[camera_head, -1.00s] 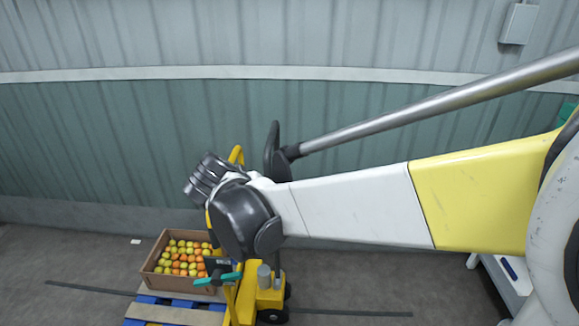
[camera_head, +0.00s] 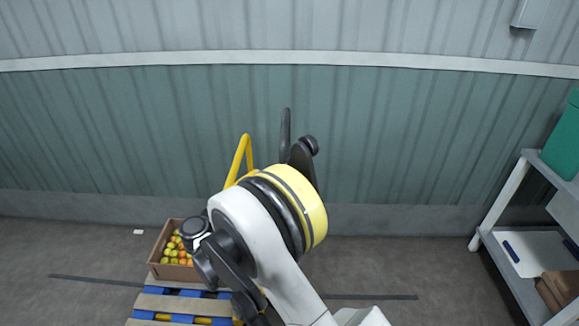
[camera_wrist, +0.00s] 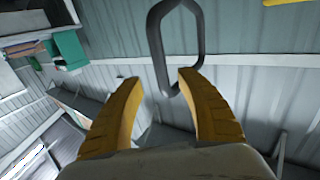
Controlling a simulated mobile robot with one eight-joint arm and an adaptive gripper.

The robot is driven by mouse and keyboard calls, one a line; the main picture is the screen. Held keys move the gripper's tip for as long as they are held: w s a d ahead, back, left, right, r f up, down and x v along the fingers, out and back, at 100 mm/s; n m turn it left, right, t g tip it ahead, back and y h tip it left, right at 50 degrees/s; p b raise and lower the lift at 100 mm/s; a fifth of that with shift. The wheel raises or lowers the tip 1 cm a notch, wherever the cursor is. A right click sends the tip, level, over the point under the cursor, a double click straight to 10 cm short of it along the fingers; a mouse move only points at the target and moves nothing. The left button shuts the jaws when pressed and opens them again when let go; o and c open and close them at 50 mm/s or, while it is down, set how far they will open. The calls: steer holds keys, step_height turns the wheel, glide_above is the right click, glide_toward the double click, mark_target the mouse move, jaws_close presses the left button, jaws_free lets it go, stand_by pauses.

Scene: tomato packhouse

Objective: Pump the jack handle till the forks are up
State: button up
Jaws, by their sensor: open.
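In the wrist view my gripper (camera_wrist: 158,78) is open, its two yellow fingers spread apart with nothing clamped. A dark loop-shaped handle (camera_wrist: 156,42) stands beyond the fingertips, its lower end showing in the gap between them. I cannot tell whether a finger touches it. In the head view my arm covers most of the pallet jack. A yellow bent bar (camera_head: 239,160) rises behind the arm. A thin dark upright piece (camera_head: 287,128) shows above the wrist; I cannot tell if it is the same handle. The forks are hidden, so their height is unclear.
A blue and wooden pallet (camera_head: 160,302) carries a cardboard box (camera_head: 158,250) of tomatoes at lower left. A shelf rack (camera_head: 497,205) with a green crate (camera_head: 566,140) stands at right. The corrugated wall (camera_head: 400,130) closes the back. Floor right of my arm is clear.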

steer(key=b+x, duration=0.1)
steer(key=x, duration=0.7)
steer(key=shift+w+d, duration=0.2)
steer(key=shift+w, duration=0.1)
steer(key=shift+c, duration=0.2)
jaws_close()
steer(key=shift+d, duration=0.1)
